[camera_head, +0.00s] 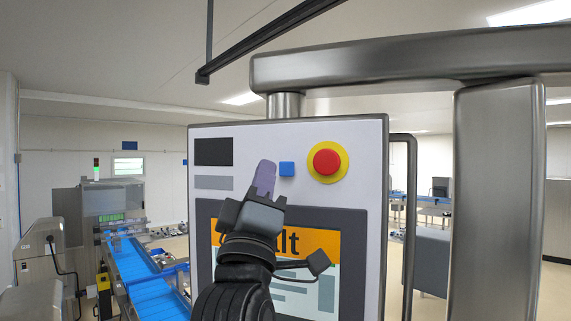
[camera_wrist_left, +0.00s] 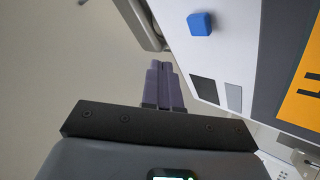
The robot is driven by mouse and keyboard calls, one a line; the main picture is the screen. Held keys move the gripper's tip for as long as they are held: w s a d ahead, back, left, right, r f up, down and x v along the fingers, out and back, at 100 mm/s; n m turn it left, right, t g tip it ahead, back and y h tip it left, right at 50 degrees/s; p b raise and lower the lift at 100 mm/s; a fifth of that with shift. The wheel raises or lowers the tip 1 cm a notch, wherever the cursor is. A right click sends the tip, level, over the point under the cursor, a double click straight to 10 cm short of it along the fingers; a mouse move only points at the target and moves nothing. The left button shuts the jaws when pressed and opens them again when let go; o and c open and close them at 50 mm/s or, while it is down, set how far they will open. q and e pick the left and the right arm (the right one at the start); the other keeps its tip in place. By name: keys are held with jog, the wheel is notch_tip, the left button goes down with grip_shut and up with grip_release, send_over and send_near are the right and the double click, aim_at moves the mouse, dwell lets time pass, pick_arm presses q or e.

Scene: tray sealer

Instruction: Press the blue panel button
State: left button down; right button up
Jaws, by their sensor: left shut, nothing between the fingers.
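The blue button (camera_head: 287,169) is a small square on the upper part of the light grey control panel (camera_head: 365,165). It also shows in the left wrist view (camera_wrist_left: 200,23), near the top, on the panel face. My left gripper (camera_head: 266,164) is shut and empty, its purple-grey fingertips just left of the button in the head view. In the left wrist view the fingertips (camera_wrist_left: 159,66) lie below and left of the button, apart from it in the picture. Whether they touch the panel I cannot tell. My right gripper is not in view.
A red emergency button (camera_head: 327,162) on a yellow disc sits right of the blue button. Below is a screen (camera_head: 345,285) with an orange band, partly hidden by my left arm. A steel post (camera_head: 493,200) stands at the right. A blue conveyor (camera_head: 135,265) lies at the left.

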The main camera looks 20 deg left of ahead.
aim_at(287, 169)
pick_arm(q)
jog(key=w, duration=0.4)
jog(key=shift+w+d, duration=0.1)
jog(key=shift+w, duration=0.25)
dwell(0.5)
dwell(0.8)
jog(key=shift+w, duration=0.15)
dwell(0.6)
jog(key=shift+w, duration=0.25)
